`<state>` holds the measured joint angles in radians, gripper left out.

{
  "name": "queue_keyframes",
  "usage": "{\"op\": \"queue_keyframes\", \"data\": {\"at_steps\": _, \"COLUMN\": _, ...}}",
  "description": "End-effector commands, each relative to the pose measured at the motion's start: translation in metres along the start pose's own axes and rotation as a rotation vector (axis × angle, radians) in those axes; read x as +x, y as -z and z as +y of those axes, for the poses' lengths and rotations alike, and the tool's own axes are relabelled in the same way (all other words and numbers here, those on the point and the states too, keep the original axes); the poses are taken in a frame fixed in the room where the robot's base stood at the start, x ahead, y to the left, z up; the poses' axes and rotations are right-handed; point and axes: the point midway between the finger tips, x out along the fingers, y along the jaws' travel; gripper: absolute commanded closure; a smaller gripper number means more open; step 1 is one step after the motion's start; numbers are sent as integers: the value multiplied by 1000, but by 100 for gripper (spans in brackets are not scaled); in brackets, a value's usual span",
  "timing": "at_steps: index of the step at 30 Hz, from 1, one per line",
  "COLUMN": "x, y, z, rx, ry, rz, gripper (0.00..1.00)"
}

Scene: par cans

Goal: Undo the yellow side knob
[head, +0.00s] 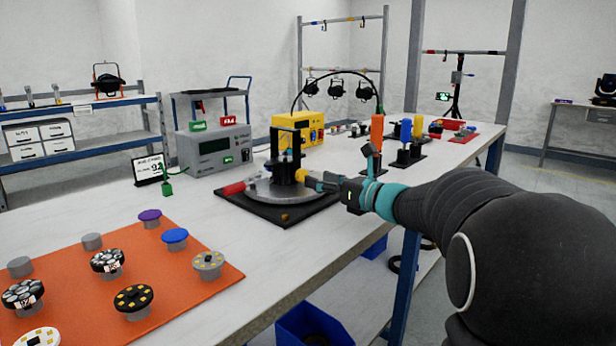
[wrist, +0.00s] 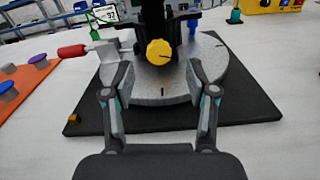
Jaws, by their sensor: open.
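The yellow side knob (wrist: 158,52) faces my gripper in the wrist view, on the lower part of a black upright fixture (wrist: 152,20). A dark line marks the knob's face. The fixture stands on a round grey plate (wrist: 165,92) over a black square base (wrist: 245,105). My gripper (wrist: 160,84) is open, with one finger on each side below the knob and nothing between them. In the head view my gripper (head: 318,182) reaches in from the right, close to the fixture (head: 287,150).
A red handle (wrist: 72,51) sticks out left of the plate. An orange mat (head: 190,270) with several knobbed pieces lies at front left. A grey meter (head: 212,150) and yellow box (head: 300,128) stand behind. Several coloured-handled tools (head: 405,135) stand farther right.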

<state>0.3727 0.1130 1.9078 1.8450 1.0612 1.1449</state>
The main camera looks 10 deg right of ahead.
Motion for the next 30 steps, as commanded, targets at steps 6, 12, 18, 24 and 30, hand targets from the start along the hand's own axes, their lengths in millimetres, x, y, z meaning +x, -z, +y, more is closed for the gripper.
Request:
{"op": "queue_keyframes", "data": {"at_steps": 6, "x": 32, "y": 0, "z": 2, "rx": 1, "ry": -5, "rz": 1, "gripper": 43}}
{"op": "queue_keyframes", "data": {"at_steps": 12, "x": 43, "y": 0, "z": 2, "rx": 0, "ry": -4, "rz": 1, "gripper": 43}}
{"op": "queue_keyframes", "data": {"at_steps": 18, "x": 44, "y": 0, "z": 2, "rx": -1, "ry": -3, "rz": 1, "gripper": 43}}
{"op": "queue_keyframes", "data": {"at_steps": 24, "x": 44, "y": 0, "z": 2, "rx": 0, "ry": -3, "rz": 1, "gripper": 72}}
{"op": "queue_keyframes", "data": {"at_steps": 30, "x": 44, "y": 0, "z": 2, "rx": -1, "ry": -3, "rz": 1, "gripper": 100}}
